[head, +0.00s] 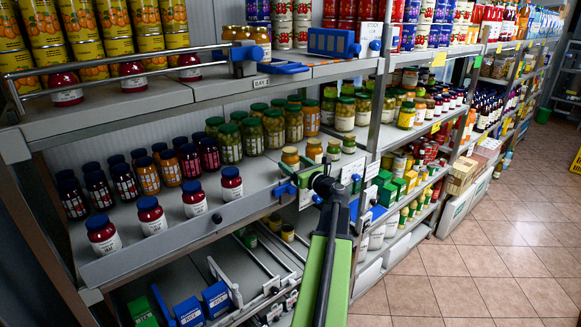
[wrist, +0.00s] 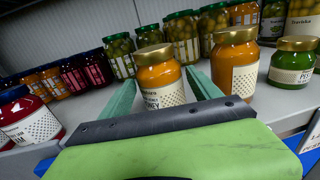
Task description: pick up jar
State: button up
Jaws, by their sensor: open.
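An orange jar with a gold lid and a cream label (wrist: 160,82) stands upright on the shelf in the wrist view, just beyond and between the two teal fingers of my gripper (wrist: 161,80). The fingers are open and hold nothing; I cannot tell whether their tips reach past the jar's sides. A second, similar orange jar (wrist: 235,62) stands close by, right of the right finger. In the head view, my gripper (head: 308,177) is at the front edge of the middle shelf, by the small orange jars (head: 290,158). Its fingertips are hard to make out there.
A green jar (wrist: 292,62) stands farther right. Pickle jars (wrist: 182,40) line up behind, and red jars (wrist: 28,115) stand at left. The upper shelf (head: 140,98) overhangs this one, and a blue clip (head: 285,192) sits on the shelf edge. The tiled floor (head: 450,270) is clear.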

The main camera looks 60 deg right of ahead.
jog(key=x, duration=0.3)
jog(key=shift+f, duration=0.1)
jog(key=shift+s, duration=0.1)
jog(key=shift+c, duration=0.9)
grip_shut()
